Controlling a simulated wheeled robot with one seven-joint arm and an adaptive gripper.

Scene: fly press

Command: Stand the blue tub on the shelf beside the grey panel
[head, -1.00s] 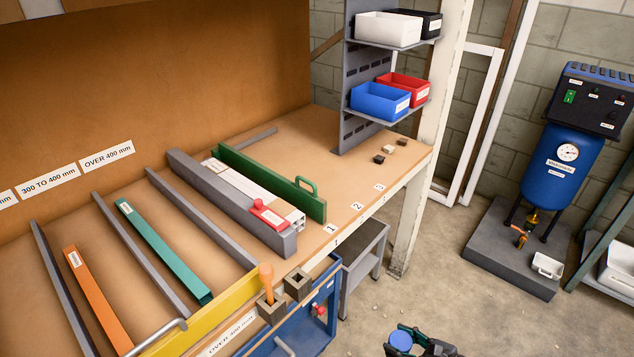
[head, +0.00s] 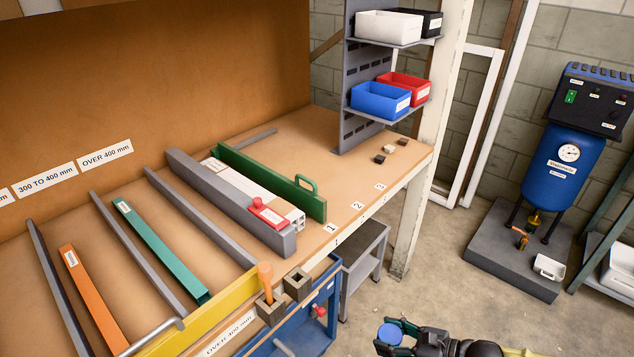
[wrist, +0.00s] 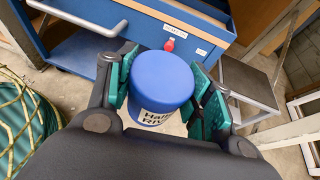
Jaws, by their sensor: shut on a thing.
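The blue tub (wrist: 163,82) is round with a flat lid and a white label, partly readable as "Half Riv". My gripper (wrist: 165,95) is shut on it, with teal pads at its left and right sides. In the head view the tub (head: 390,334) shows lid-up at the bottom, in my gripper (head: 396,341), in front of the bench. The grey slotted panel (head: 362,92) stands upright at the bench's far right end. It carries an upper shelf (head: 398,43) and a lower shelf (head: 399,114), with bins on both.
White (head: 388,28) and black (head: 431,24) bins fill much of the upper shelf; blue (head: 380,101) and red (head: 405,87) bins the lower. A white post (head: 440,90) stands beside them. Small blocks (head: 390,150) lie on the bench below.

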